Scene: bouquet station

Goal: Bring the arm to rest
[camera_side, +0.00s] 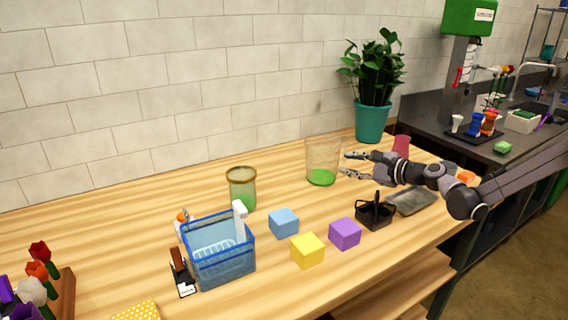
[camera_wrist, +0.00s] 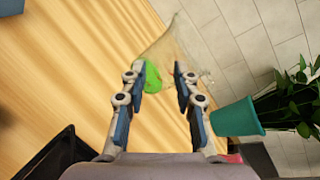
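My gripper (camera_side: 352,164) is held above the wooden table on the right side of the side view. Its two fingers are spread apart, with nothing between them that I can see held. In the wrist view the gripper (camera_wrist: 160,72) is also open. A clear glass vase (camera_side: 323,160) with a green bottom stands just beyond the fingertips. The same vase shows past the fingers in the wrist view (camera_wrist: 172,48). I cannot tell from these frames whether the fingers touch it.
A potted plant (camera_side: 372,118) stands behind the gripper. A black basket (camera_side: 375,214), grey tray (camera_side: 413,201), purple cube (camera_side: 345,233), yellow cube (camera_side: 307,250), blue cube (camera_side: 284,222), blue crate (camera_side: 222,262) and green jar (camera_side: 241,190) sit on the table. The left rear table is clear.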

